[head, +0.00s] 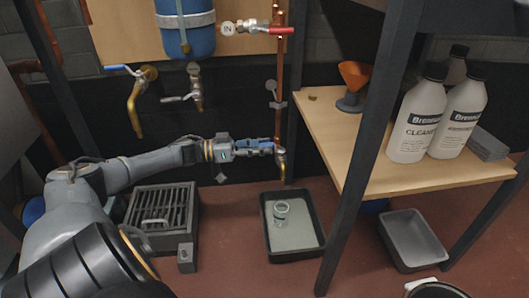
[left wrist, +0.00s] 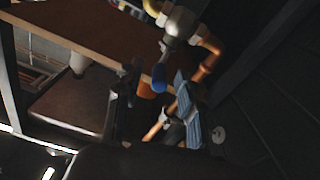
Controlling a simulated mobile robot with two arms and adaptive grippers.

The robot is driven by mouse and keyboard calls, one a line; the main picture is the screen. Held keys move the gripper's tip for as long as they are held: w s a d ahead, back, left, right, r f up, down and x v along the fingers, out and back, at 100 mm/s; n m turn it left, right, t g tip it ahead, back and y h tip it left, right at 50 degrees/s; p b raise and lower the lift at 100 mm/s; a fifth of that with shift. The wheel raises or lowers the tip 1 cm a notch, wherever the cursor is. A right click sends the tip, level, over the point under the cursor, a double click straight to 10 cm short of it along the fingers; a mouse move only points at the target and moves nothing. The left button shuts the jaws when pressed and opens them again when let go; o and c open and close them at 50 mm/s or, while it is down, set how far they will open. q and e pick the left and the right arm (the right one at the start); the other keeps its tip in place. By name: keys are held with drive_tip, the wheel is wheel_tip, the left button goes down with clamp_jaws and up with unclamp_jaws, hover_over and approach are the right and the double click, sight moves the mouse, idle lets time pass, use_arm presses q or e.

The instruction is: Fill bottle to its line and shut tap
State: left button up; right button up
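A small clear bottle (head: 281,212) stands upright in a dark tray (head: 312,247) on the floor, near and below a brass tap (head: 281,160) on a vertical copper pipe. Its fill line and water level are too small to make out, and I cannot see a stream. My left gripper (head: 266,147) is at this tap and hides part of it. In the left wrist view, a blue-tipped handle (left wrist: 160,78) shows near the gap between the gripper's fingers (left wrist: 157,102), which stand apart. Whether they touch the handle is unclear. My right gripper is not in view.
A wooden shelf (head: 322,127) on dark posts holds white cleaner bottles (head: 418,125) and an orange funnel (head: 355,74). A blue-handled tap (head: 137,90), a lever tap (head: 196,88) and a red-handled valve (head: 278,30) are behind. A grated box (head: 164,212) and grey bin (head: 412,240) stand on the floor.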

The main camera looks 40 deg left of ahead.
use_arm(q)
drive_tip(key=shift+w+d, duration=0.35)
drive_tip(key=shift+w, duration=0.05)
clamp_jaws()
